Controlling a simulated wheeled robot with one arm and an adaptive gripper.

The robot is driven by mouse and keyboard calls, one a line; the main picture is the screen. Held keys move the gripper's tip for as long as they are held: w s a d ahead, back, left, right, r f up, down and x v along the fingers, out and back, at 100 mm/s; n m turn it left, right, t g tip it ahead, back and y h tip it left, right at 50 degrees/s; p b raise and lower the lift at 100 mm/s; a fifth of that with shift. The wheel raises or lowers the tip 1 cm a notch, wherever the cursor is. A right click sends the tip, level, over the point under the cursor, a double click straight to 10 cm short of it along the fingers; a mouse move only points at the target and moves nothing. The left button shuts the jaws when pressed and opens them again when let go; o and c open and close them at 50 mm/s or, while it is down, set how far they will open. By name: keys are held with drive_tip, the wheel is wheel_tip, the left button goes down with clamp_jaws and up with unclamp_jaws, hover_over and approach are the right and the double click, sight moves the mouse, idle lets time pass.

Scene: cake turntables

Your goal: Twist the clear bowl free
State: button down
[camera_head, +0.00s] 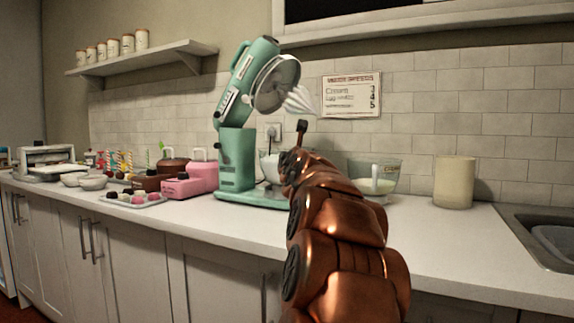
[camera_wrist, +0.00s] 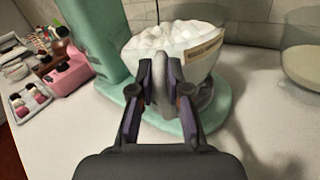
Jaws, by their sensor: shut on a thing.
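The clear bowl (camera_wrist: 195,62) holds a white, fluffy mass and sits on the round seat of the teal stand mixer's base (camera_wrist: 110,90). In the head view the bowl (camera_head: 268,165) shows only in part, with my arm in front of it. My gripper (camera_wrist: 160,80) is shut on the bowl's greyish upright handle (camera_wrist: 161,72), one finger on each side. In the head view the mixer (camera_head: 236,160) has its head (camera_head: 252,80) tilted up, with a pale whisk (camera_head: 300,101) above the bowl. The bowl looks upright on the base.
A second clear bowl (camera_head: 375,182) with pale contents stands to the right, also in the wrist view (camera_wrist: 302,50). A cream canister (camera_head: 454,182) and a sink (camera_head: 545,240) lie beyond it. Pink boxes (camera_head: 190,184) and a tray of sweets (camera_head: 133,201) stand left. Front counter is clear.

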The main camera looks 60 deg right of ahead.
drive_tip(key=shift+s, duration=0.1)
idle(0.3)
drive_tip(key=c, duration=1.1)
unclamp_jaws()
drive_tip(key=shift+o, duration=0.2)
drive_tip(key=shift+s, duration=0.1)
drive_tip(key=v, duration=1.1)
drive_tip(key=shift+s+a, duration=0.25)
drive_tip(key=shift+a, duration=0.1)
